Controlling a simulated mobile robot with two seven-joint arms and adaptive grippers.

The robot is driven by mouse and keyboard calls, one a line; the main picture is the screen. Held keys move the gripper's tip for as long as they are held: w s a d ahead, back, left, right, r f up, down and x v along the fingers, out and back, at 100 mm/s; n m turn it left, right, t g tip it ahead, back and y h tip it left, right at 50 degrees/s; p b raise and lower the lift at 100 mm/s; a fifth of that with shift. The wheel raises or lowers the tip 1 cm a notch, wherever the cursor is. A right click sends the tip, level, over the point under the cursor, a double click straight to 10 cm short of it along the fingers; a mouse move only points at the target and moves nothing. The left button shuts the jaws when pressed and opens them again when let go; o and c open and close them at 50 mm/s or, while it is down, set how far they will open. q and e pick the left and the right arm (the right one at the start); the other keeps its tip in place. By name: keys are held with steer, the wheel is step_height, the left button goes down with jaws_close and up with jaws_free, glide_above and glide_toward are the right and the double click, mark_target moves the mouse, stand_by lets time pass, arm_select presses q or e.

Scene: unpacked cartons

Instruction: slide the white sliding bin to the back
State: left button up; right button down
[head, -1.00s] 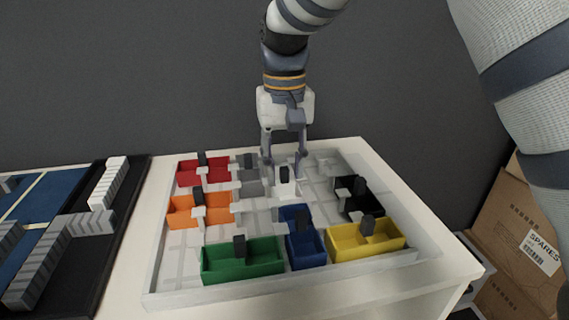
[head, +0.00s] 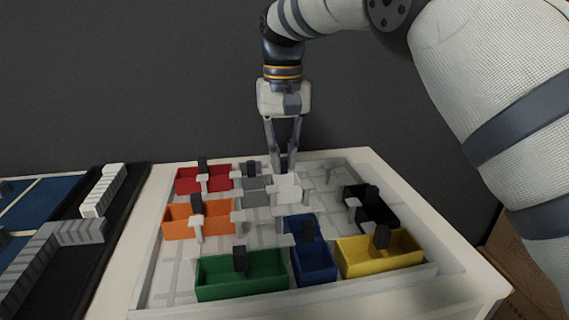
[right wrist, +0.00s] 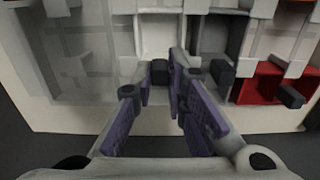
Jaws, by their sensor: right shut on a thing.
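The white sliding bin (head: 288,190) sits in the tray, right beside the grey bin (head: 256,190). My right gripper (head: 285,168) comes down at the bin's back end, with its fingers close together. In the right wrist view the white bin (right wrist: 160,36) lies just beyond the fingertips. Its black knob (right wrist: 160,70) shows between the fingers of my right gripper (right wrist: 164,74), which is shut on it. In the head view the gripper hides this knob. My left gripper is out of view.
The white tray (head: 150,290) also holds red (head: 190,183), orange (head: 180,222), green (head: 240,280), blue (head: 315,262), yellow (head: 380,258) and black (head: 375,212) bins, with black knobs and pale dividers. A dark wall stands behind. A black tray (head: 60,280) lies left.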

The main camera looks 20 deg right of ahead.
steer(key=c, duration=1.8)
jaws_free()
steer(key=shift+w+r, duration=0.1)
steer(key=shift+w, duration=0.1)
steer(key=shift+o, duration=1)
steer(key=shift+w, duration=0.1)
step_height(320, 180, up, 7)
steer(key=shift+r, duration=0.2)
steer(key=shift+f, duration=0.1)
